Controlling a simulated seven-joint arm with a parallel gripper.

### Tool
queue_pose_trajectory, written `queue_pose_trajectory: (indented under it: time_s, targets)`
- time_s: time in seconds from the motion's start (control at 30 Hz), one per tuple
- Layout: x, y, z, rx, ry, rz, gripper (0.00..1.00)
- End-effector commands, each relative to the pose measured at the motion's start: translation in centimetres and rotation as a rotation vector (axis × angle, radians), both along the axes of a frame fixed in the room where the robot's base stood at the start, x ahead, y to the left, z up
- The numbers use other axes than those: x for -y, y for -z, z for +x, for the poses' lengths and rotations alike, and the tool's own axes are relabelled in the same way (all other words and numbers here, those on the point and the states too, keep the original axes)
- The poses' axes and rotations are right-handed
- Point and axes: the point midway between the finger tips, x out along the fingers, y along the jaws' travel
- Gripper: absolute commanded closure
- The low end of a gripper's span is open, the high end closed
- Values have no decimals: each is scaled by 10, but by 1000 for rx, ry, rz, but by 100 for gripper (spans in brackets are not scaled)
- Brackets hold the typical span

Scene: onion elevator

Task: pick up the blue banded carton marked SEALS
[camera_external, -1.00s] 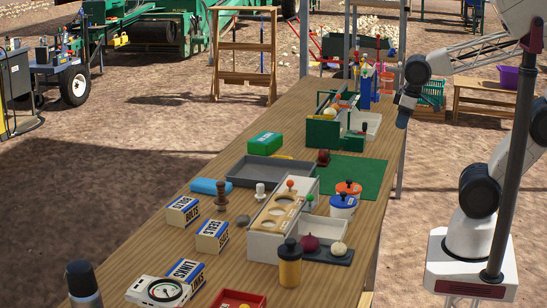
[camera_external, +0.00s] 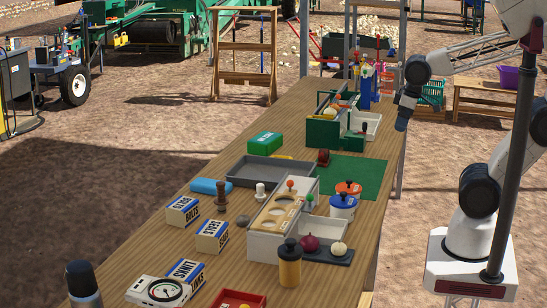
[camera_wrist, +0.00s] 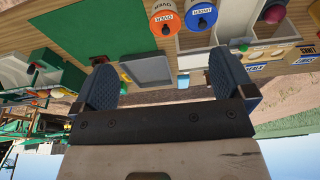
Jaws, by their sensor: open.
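The carton that appears to be marked SEALS (camera_external: 212,236) is white and tan with a blue band. In the external view it sits on the table's left side, between the BOLTS carton (camera_external: 183,211) and the LINKS carton (camera_external: 185,272). My gripper (camera_external: 403,110) is raised off the table's right edge, far from the cartons, across the table. In the wrist view my gripper (camera_wrist: 163,68) is open, with two dark blue fingers wide apart and nothing between them.
Lidded pots (camera_external: 343,206), a grey tray (camera_external: 258,171) and a green mat (camera_external: 365,175) lie towards my arm.

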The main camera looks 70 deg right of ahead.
Motion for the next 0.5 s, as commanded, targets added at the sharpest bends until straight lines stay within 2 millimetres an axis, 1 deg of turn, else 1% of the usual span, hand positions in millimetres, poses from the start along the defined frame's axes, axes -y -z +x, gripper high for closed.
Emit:
queue_pose_trajectory:
  time_s: [0.27,0.37,0.5]
  targets:
    - [-2,0,4,-6,7,10,0]
    - [-5,-1,11,-16,21,30,0]
    - [-14,-2,27,-43,54,75,0]
